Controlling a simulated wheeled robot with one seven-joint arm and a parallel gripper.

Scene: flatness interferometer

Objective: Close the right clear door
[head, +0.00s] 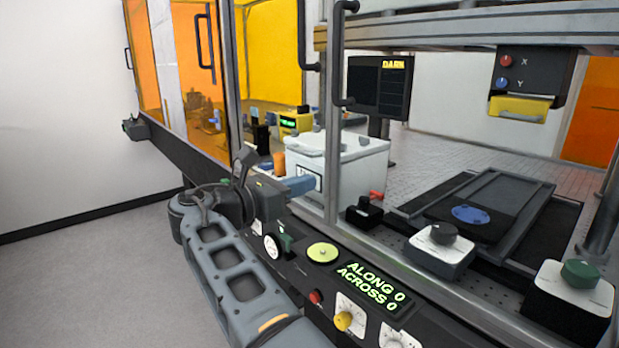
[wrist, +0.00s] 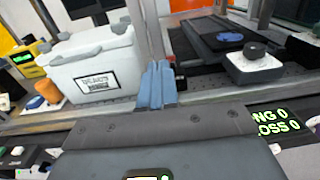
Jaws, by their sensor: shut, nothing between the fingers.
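The front to the right of this upright looks open. My gripper (head: 302,185) is shut and empty, low at the front and left of the upright, before a white box. Its blue fingers (wrist: 157,84) also show in the wrist view. The handle is well above it.
The white labelled box (head: 345,165) stands inside the machine. A control ledge with a lit display (head: 372,285), knobs and buttons runs along the front. A stage with a blue disc (head: 470,214) lies at right. Clear floor (head: 110,250) is at left.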

